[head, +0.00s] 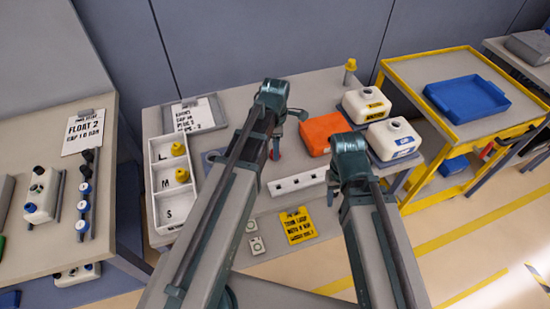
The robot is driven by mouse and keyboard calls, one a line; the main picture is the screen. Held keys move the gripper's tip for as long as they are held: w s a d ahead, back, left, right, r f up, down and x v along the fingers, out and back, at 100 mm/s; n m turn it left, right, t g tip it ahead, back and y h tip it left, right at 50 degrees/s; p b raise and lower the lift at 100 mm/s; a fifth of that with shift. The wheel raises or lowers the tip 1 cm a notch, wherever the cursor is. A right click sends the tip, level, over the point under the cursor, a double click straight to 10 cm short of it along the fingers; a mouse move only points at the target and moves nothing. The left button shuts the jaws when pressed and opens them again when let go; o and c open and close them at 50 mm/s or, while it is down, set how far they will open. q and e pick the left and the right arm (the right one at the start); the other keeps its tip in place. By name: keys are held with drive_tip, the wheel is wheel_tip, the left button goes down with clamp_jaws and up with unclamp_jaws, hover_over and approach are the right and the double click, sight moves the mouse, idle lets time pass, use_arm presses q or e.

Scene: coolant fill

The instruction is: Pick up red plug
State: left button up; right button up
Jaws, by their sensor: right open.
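A small red piece (277,154), which may be the red plug, shows just right of my left forearm, partly hidden by it. My left arm reaches over the middle table to its wrist; its gripper (276,138) is mostly hidden behind the arm, and I cannot tell whether it touches the red piece. My right gripper (335,188) is open, low beside the right end of a white slotted block (297,183). My right wrist covers much of it. I see nothing held in it.
A white tray (154,180) marked L, M, S holds yellow caps (182,175). An orange box (324,132) and white jugs (366,104) stand at the back right. A yellow cart (425,65) with a blue tray (466,97) is at right.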

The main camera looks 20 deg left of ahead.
use_arm(q)
wheel_tip(320, 180, down, 3)
drive_tip(key=shift+r+b, duration=0.15)
drive_tip(key=shift+b, duration=0.7)
drive_tip(key=shift+r, duration=0.1)
use_arm(e)
wheel_tip(320, 180, down, 3)
drive_tip(key=shift+r, duration=0.2)
use_arm(q)
clamp_jaws()
